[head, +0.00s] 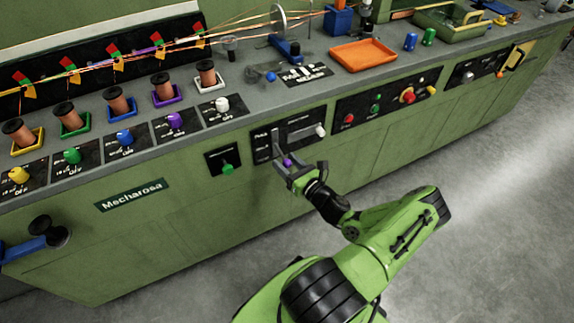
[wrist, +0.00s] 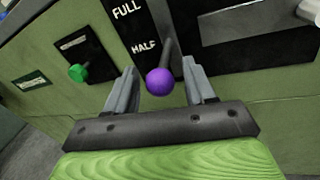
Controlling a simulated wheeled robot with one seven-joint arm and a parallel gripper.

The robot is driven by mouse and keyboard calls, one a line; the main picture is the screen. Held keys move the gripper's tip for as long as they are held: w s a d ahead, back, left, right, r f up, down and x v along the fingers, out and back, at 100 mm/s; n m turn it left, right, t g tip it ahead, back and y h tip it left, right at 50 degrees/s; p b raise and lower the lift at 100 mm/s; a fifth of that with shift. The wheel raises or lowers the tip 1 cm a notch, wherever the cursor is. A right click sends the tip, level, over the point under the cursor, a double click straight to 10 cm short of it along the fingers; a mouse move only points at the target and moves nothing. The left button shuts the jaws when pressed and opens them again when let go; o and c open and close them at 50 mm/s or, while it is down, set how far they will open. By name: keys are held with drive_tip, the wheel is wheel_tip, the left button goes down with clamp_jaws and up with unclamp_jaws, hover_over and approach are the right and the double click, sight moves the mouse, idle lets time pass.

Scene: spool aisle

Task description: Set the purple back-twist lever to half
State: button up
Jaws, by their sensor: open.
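The purple lever knob (wrist: 160,82) sits between the two fingers of my gripper (wrist: 161,85) in the wrist view, with a visible gap on each side. Its grey stem runs up to a black plate (wrist: 125,22) marked FULL above and HALF below. The stem stands just right of the HALF label, and the knob is below that label. In the head view the purple knob (head: 287,162) shows at my gripper (head: 287,168), in front of the green machine. My gripper is open around the knob.
A green knob (wrist: 77,72) on a black plate is left of the lever. A white-knobbed lever (head: 320,130) is on a panel to the right. A panel with a red button (head: 407,96) is farther right. The floor in front is clear.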

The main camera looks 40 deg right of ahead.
drive_tip(key=shift+w, duration=0.1)
clamp_jaws()
drive_tip(key=shift+r+p, duration=0.15)
drive_tip(key=shift+p, duration=0.15)
drive_tip(key=shift+r+g+p, duration=0.4)
drive_tip(key=shift+p, duration=0.65)
drive_tip(key=shift+r+p, duration=0.1)
drive_tip(key=shift+p, duration=0.6)
unclamp_jaws()
